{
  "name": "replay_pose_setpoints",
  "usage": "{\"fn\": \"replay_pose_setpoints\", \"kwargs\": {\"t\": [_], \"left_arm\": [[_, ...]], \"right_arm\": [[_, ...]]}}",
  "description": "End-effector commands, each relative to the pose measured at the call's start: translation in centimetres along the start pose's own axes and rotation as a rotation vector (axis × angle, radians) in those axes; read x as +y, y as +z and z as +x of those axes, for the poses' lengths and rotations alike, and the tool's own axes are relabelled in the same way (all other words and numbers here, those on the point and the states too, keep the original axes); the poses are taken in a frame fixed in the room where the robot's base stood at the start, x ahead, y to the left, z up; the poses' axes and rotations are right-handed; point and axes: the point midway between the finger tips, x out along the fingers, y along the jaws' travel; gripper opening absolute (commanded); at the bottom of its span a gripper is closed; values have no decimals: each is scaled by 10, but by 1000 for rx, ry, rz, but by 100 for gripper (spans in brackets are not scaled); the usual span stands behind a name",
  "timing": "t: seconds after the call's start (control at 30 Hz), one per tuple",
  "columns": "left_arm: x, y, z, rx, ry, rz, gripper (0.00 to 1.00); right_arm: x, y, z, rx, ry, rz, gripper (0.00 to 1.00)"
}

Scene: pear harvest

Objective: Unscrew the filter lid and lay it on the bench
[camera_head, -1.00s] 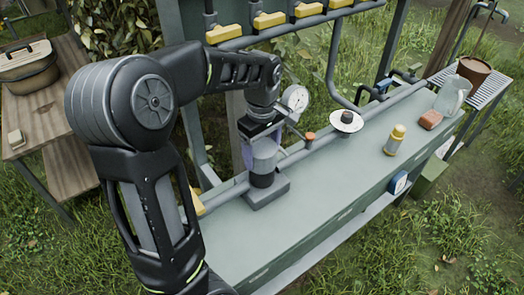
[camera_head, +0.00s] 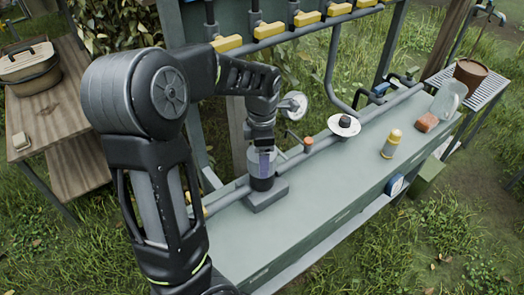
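The filter (camera_head: 263,183) stands upright on a grey block on the bench (camera_head: 310,198). It is a short cylinder with a dark lower band. My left gripper (camera_head: 263,162) points down over its top, with a purplish finger in front of the upper part. The lid is hidden behind the gripper and wrist. I cannot tell whether the fingers are closed on it. My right gripper is not in view.
A white dish with a dark piece (camera_head: 344,125), a yellow-capped bottle (camera_head: 391,143), a reddish block (camera_head: 427,122) and a clear jug (camera_head: 447,101) stand along the bench. A pressure gauge (camera_head: 293,105) and pipe are close behind the filter.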

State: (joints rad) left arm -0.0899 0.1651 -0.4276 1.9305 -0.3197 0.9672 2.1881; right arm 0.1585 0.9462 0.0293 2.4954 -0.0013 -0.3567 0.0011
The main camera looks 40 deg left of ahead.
Motion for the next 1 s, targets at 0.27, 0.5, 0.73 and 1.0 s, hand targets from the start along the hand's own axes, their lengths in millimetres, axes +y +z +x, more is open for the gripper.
{"fn": "replay_pose_setpoints", "kwargs": {"t": [0.27,0.5,0.73,1.0], "left_arm": [[-1,0,0,3,-2,-325,31],[-1,0,1,2,-2,-344,31],[-1,0,0,3,-3,-342,31],[-1,0,-6,2,-3,-342,31]], "right_arm": [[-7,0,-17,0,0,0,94],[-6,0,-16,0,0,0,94],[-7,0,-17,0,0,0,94],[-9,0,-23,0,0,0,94]]}}
